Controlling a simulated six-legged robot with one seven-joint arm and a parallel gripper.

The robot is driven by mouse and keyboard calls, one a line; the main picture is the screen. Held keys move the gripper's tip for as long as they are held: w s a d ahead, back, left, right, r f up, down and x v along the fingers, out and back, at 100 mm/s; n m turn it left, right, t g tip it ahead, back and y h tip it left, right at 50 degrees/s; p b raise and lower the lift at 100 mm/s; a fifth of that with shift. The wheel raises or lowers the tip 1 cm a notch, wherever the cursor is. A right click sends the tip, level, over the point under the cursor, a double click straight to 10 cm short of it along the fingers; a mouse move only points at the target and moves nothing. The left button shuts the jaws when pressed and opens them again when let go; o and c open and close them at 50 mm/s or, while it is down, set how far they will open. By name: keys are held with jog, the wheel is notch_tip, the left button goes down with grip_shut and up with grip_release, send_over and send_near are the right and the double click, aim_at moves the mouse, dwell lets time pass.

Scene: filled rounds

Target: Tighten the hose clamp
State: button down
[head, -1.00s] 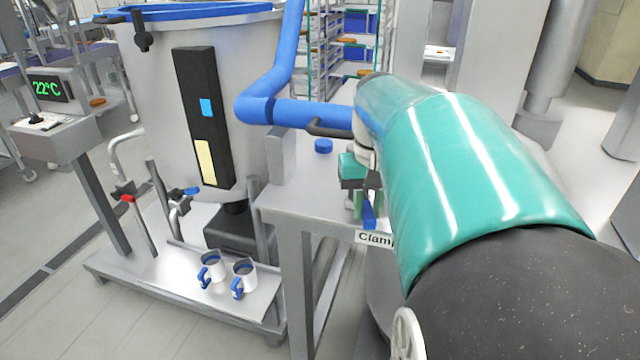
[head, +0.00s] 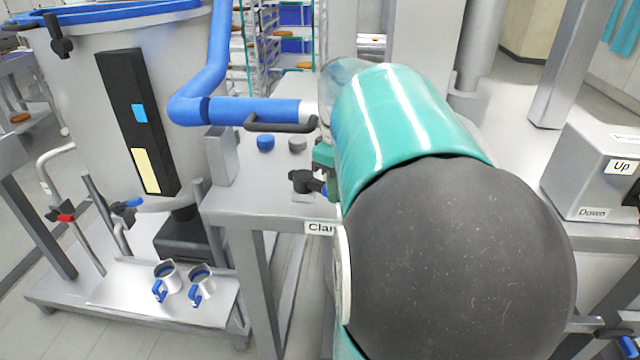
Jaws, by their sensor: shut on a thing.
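My teal arm fills the middle right of the head view and covers most of the work spot. My gripper (head: 322,172) shows only in part at the arm's left edge, beside a black T-shaped knob (head: 304,182) over the bench. It is shut on this knob, as far as I can tell; the fingertips are mostly hidden. A small blue part shows at the knob's right. A label (head: 322,228) starting "Clam" is on the bench's front edge below. The clamp's band is not clearly visible.
A blue pipe (head: 255,111) runs from above to behind my arm, over the steel bench (head: 240,185). A blue cap (head: 265,142) and a grey cap (head: 297,144) lie there. A grey box (head: 595,175) stands right.

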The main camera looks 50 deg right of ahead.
jog(key=shift+w+d+n, duration=0.1)
jog(key=shift+d+n, duration=0.3)
jog(key=shift+n, duration=0.1)
jog(key=c, duration=1.2)
grip_release()
jog(key=shift+c, duration=0.2)
jog(key=shift+r, duration=0.15)
notch_tip(320, 180, up, 14)
jog(key=shift+f, duration=0.2)
